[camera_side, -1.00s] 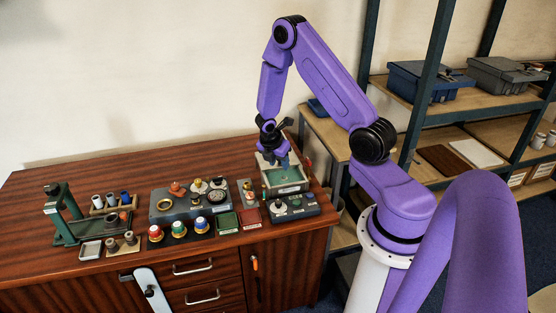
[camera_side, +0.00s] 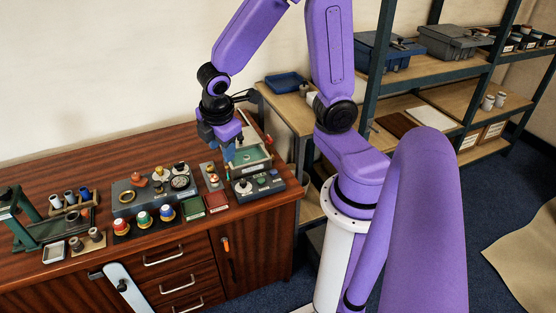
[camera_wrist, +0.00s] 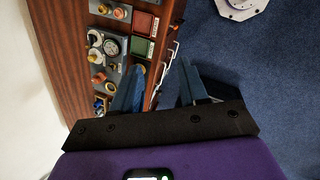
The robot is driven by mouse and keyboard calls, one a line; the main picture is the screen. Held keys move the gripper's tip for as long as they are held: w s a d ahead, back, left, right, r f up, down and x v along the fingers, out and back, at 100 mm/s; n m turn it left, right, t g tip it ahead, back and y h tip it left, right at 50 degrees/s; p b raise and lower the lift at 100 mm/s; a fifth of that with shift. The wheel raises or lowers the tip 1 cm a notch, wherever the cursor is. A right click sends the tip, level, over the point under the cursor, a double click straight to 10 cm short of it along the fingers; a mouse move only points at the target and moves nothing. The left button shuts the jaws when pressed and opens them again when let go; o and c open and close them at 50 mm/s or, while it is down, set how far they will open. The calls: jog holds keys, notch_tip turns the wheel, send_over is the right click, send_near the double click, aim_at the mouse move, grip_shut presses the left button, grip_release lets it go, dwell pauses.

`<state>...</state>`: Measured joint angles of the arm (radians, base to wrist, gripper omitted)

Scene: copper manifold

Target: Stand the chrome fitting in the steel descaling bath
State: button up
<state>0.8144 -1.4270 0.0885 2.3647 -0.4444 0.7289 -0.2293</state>
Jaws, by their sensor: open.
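The steel descaling bath (camera_side: 262,165) is a pale rectangular tank with a green inside, near the right end of the bench in the side view. My gripper (camera_side: 228,152) is above and just left of the bath, partly in front of it. In the wrist view my gripper (camera_wrist: 160,92) has its two blue fingers well apart, with nothing between them. I cannot pick out the chrome fitting with certainty; part of the bath's inside is hidden by my gripper.
A grey fixture block (camera_side: 126,203) with copper and brass parts and a dial gauge (camera_side: 180,182) stands left of the bath. Red, green and blue capped pieces stand before it. Green (camera_side: 192,208) and red (camera_side: 216,202) trays and a control box (camera_side: 266,184) are nearby. Open wood lies behind.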

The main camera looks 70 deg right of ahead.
jog(key=s+a+r+g+y, duration=0.1)
jog(key=s+a+r, duration=0.1)
jog(key=s, duration=0.6)
jog(key=s+a+r+m+y, duration=0.1)
jog(key=s+a+r+y, duration=0.1)
jog(key=s, duration=0.6)
jog(key=shift+a+r+g, duration=0.25)
jog(key=shift+a+g, duration=0.15)
jog(key=shift+a, duration=0.4)
